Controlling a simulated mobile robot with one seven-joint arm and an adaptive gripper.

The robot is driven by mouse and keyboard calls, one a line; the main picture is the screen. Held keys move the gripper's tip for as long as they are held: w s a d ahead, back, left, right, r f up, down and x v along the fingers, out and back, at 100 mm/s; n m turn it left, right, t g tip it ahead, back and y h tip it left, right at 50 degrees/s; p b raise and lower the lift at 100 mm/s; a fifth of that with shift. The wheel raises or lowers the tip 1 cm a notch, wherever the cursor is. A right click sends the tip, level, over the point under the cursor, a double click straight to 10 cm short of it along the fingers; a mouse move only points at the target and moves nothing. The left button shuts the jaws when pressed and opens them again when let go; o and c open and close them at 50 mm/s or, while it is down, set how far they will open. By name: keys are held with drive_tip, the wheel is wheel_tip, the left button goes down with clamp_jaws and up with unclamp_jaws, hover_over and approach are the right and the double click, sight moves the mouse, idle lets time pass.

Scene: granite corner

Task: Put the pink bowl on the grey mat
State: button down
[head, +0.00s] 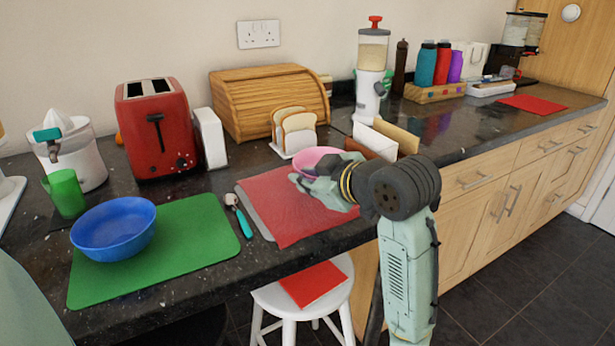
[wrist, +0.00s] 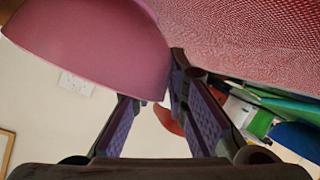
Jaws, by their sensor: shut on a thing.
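The pink bowl (head: 313,157) is over the far part of a red cloth (head: 292,212) in the head view. My gripper (head: 322,178) is shut on its side and partly hides it. In the wrist view the bowl (wrist: 95,45) fills the upper left, with its wall by the fingertips of my gripper (wrist: 155,85). The red weave shows close by at the upper right. I cannot tell whether the bowl touches the cloth. A thin grey edge (head: 256,213) shows along the cloth's left side; the rest of that grey thing is hidden under the cloth.
A blue bowl (head: 113,227) stands on a green mat (head: 200,238) at the left. A teal-handled tool (head: 238,215) lies between the mats. A toast rack (head: 294,134), a white holder with envelopes (head: 385,139) and a bread bin (head: 268,100) stand behind. A stool (head: 290,296) stands below the counter's front edge.

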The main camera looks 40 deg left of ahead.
drive_tip(key=shift+f+b, duration=0.35)
drive_tip(key=shift+f, duration=0.2)
drive_tip(key=c, duration=1.6)
unclamp_jaws()
drive_tip(key=shift+r, duration=0.15)
